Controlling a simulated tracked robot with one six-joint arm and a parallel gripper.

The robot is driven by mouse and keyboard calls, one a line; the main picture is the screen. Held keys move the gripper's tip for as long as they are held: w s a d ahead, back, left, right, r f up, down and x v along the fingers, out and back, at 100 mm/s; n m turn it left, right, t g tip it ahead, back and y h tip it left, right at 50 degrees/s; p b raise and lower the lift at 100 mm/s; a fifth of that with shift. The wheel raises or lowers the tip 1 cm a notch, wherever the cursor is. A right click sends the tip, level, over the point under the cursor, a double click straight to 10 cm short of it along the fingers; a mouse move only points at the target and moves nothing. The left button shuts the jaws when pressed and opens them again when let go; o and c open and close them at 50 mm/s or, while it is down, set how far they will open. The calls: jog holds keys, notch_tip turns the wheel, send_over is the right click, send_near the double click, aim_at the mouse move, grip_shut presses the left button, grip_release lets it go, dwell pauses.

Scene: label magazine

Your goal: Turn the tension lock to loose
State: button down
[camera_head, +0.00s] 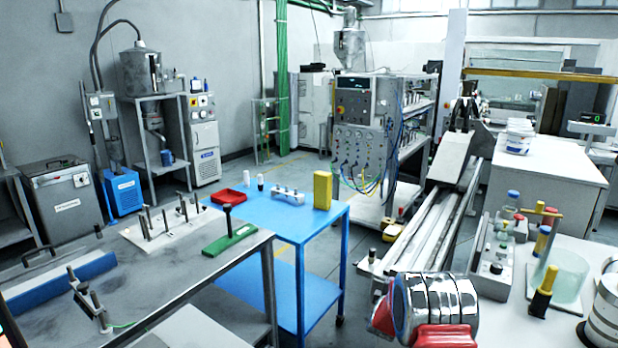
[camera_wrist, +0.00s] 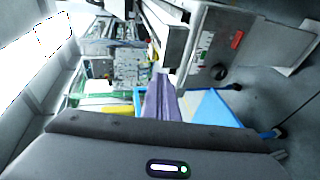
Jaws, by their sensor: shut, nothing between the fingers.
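My gripper (camera_wrist: 162,82) shows in the wrist view as a narrow purple-grey shape above the dark wrist housing. It is shut and empty, apart from these parts. The wrist view is tilted and does not show the lever clearly.
A white bench (camera_head: 575,315) with jars stands at right.

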jog(key=s+d+f+n+h, duration=0.2)
jog(key=d+f, duration=0.1)
jog(key=f, duration=0.6)
jog(key=s+d+f+n+h, duration=0.1)
jog(key=s+d+f+h, duration=0.1)
jog(key=f, duration=0.7)
jog(key=shift+s+d+f+n+t+h, duration=0.4)
jog(key=shift+s+d, duration=0.1)
jog(key=shift+d, duration=0.25)
jog(key=shift+w, duration=0.1)
